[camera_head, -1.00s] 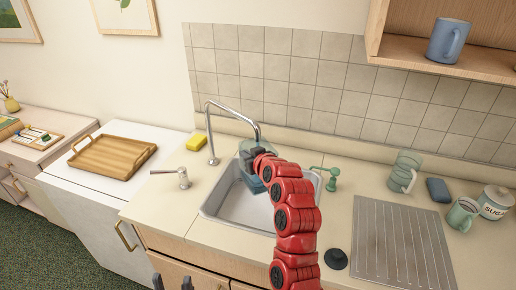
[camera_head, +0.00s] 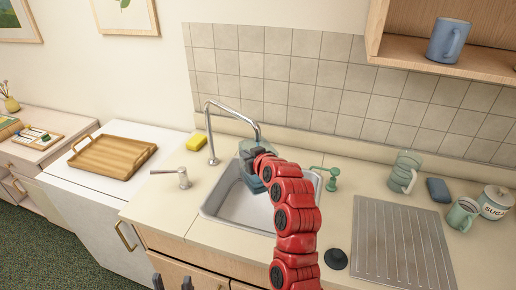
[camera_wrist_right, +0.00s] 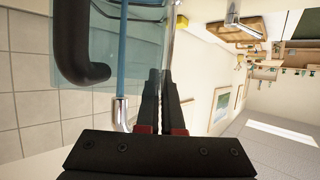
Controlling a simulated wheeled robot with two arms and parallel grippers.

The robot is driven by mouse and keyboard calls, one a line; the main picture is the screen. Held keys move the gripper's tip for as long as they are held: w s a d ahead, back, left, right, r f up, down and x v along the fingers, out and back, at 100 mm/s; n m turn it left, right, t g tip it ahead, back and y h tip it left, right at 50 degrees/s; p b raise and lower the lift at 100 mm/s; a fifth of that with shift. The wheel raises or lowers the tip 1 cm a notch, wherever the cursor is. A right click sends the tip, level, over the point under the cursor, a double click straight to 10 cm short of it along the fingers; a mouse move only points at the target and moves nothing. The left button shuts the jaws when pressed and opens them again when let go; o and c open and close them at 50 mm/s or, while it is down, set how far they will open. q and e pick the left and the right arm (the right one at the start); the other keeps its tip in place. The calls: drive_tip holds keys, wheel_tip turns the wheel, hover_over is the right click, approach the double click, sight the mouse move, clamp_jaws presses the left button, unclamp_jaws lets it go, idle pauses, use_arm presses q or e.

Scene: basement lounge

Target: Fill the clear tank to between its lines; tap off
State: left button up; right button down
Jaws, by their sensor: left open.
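The clear tank (camera_head: 247,150) is in the sink under the spout of the chrome tap (camera_head: 212,130). Bluish water shows in its lower part, partly hidden by my right arm; its lines cannot be made out. In the right wrist view a blue stream (camera_wrist_right: 123,50) runs from the spout tip (camera_wrist_right: 121,113) into the tank. My right gripper (camera_wrist_right: 164,75) is at the tank's upper wall, its fingers close together and seemingly shut on it. A tap lever (camera_head: 183,178) stands left of the sink. My left gripper (camera_head: 172,282) is open and empty at the bottom edge.
A green dispenser (camera_head: 332,178), a black stopper (camera_head: 336,259) and a ribbed drainboard (camera_head: 400,245) are to the right. A wooden tray (camera_head: 112,155) is at left. The counter around the lever is clear.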

idle(0.4)
drive_tip(key=s, duration=1.2)
drive_tip(key=shift+s+d, duration=0.3)
drive_tip(key=shift+d, duration=0.1)
drive_tip(key=shift+r, duration=0.1)
